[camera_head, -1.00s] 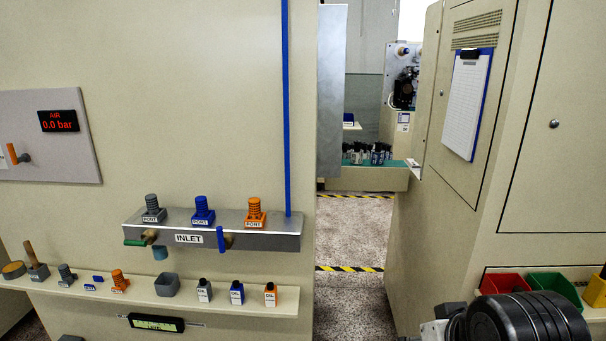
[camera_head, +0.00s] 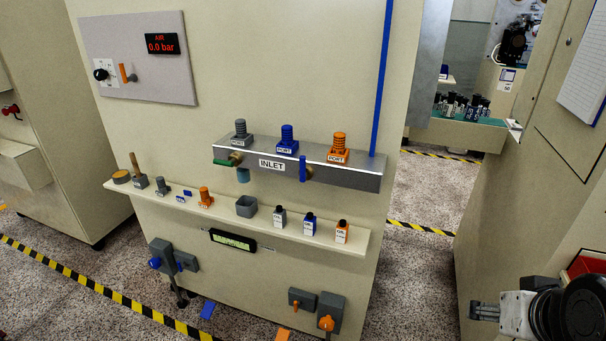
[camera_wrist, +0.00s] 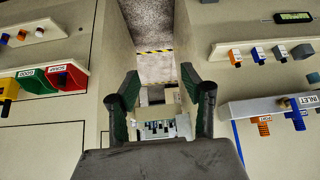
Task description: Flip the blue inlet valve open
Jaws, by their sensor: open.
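The blue inlet valve has a blue lever (camera_head: 302,168) that hangs upright on the front of the steel INLET manifold (camera_head: 345,175), right of the INLET label. A green lever (camera_head: 224,162) lies level at the manifold's left end. In the wrist view the manifold (camera_wrist: 240,108) shows inverted at the right edge. My gripper (camera_wrist: 160,90) is open and empty, its two dark fingers apart over the gap between the cabinets. It is well away from the blue lever and touches nothing.
Grey, blue and orange ports (camera_head: 287,140) stand on the manifold. Below it a shelf (camera_head: 265,222) holds small bottles and a grey cup. A display reads 0.0 bar (camera_head: 161,44). Colored bins (camera_wrist: 52,80) are at the left of the wrist view. Part of my arm shows at the lower right.

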